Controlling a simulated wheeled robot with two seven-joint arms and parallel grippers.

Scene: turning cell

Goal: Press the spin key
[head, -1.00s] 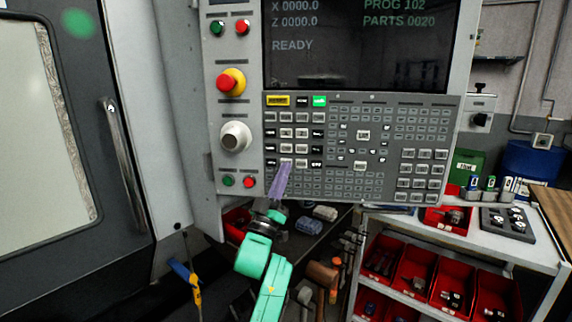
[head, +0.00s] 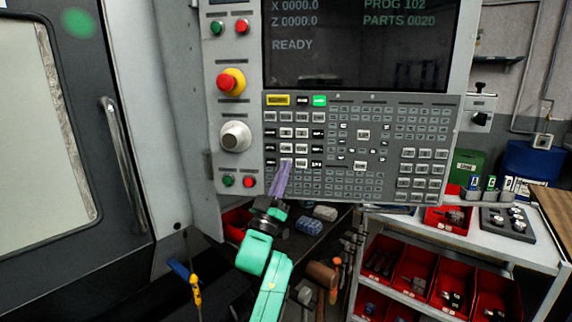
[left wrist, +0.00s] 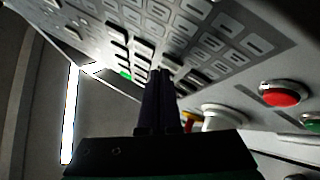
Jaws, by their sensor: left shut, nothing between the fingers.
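The control panel (head: 390,190) carries rows of small keys below a dark screen (head: 360,40) that reads READY. I cannot read which key is the spin key. My left gripper (head: 286,163) is shut and empty, its purple fingers pointing up at the lower left key block (head: 301,133). The fingertips overlap the lowest row of that block in the head view and hide part of it. In the left wrist view the dark fingers (left wrist: 162,75) point at the key rows (left wrist: 190,50). I cannot tell whether they touch a key. My right gripper is not in view.
A red emergency button (head: 229,82) and a grey knob (head: 235,136) sit left of the keys. Green (head: 228,181) and red (head: 250,182) buttons lie close left of my fingers. The machine door (head: 60,160) stands at left. A cart with red bins (head: 412,275) is at lower right.

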